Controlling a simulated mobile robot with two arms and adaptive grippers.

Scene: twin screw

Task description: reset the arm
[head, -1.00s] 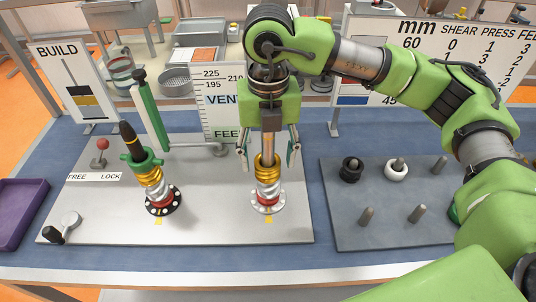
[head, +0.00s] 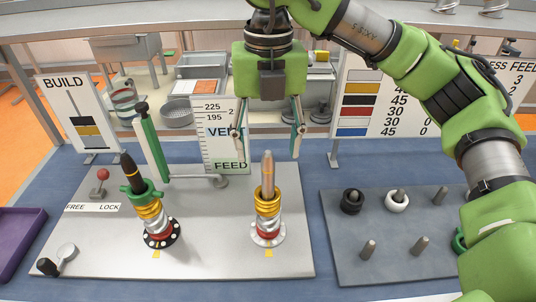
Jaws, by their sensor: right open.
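My green right arm comes in from the right. Its right gripper (head: 270,150) is open and empty, raised above and slightly behind the right screw post. That post (head: 268,168) stands upright with a gold screw piece (head: 267,203) around it, over silver and red pieces on a pale round base. The left screw stack (head: 151,212) leans a little, with a black tip, a green collar, and gold, silver and red pieces on a black flange. My left gripper is not in view.
A dark pegboard (head: 385,250) at right holds a black ring (head: 351,201), a white ring (head: 397,202) and bare pegs. A purple tray (head: 20,240) sits at far left. A green lever (head: 151,140), a red knob (head: 103,174) and sign boards stand around the metal plate (head: 205,255).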

